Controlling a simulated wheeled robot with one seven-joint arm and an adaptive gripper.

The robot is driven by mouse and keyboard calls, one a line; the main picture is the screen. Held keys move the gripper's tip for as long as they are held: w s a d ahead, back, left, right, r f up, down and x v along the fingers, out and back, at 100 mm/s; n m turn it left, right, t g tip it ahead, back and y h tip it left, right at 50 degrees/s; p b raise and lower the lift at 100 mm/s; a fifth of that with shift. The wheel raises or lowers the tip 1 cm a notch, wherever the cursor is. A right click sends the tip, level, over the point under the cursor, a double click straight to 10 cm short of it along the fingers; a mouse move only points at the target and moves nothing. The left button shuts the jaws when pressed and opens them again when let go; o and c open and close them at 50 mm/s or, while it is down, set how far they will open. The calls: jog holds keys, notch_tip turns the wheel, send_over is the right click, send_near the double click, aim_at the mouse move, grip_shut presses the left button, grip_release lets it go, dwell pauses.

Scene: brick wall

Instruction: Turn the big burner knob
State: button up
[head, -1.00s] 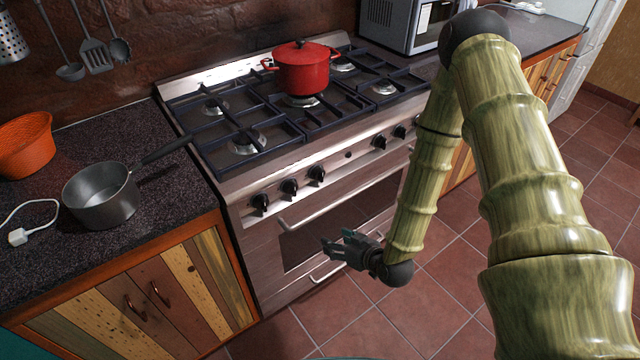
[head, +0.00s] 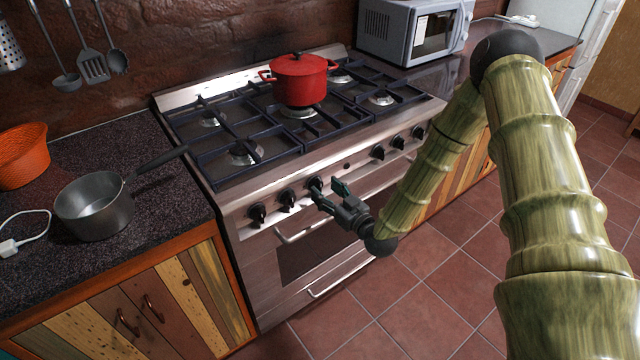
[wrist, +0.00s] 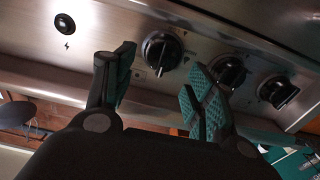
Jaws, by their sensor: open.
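The stove (head: 270,225) has black knobs along its steel front panel, in a left group and a right group. My gripper (head: 328,190) is open and empty in front of the left group, close to its rightmost knob (head: 316,184). In the wrist view, a black knob (wrist: 160,52) shows between the two spread teal fingertips (wrist: 162,64), and neither finger is closed on it. Two more knobs, one in the middle (wrist: 230,73) and one at the right (wrist: 278,91), lie beyond the right finger. No label shows clearly which knob is the big burner's.
A red pot (head: 300,80) stands on the black grates. A grey saucepan (head: 95,205) sits on the left counter, its handle reaching toward the stove. An oven handle (head: 300,232) runs below the knobs. A round button (wrist: 64,23) sits on the panel. The floor in front is clear.

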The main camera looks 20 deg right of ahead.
aim_at(321, 186)
jog(key=shift+x, duration=1.8)
jog(key=c, duration=0.9)
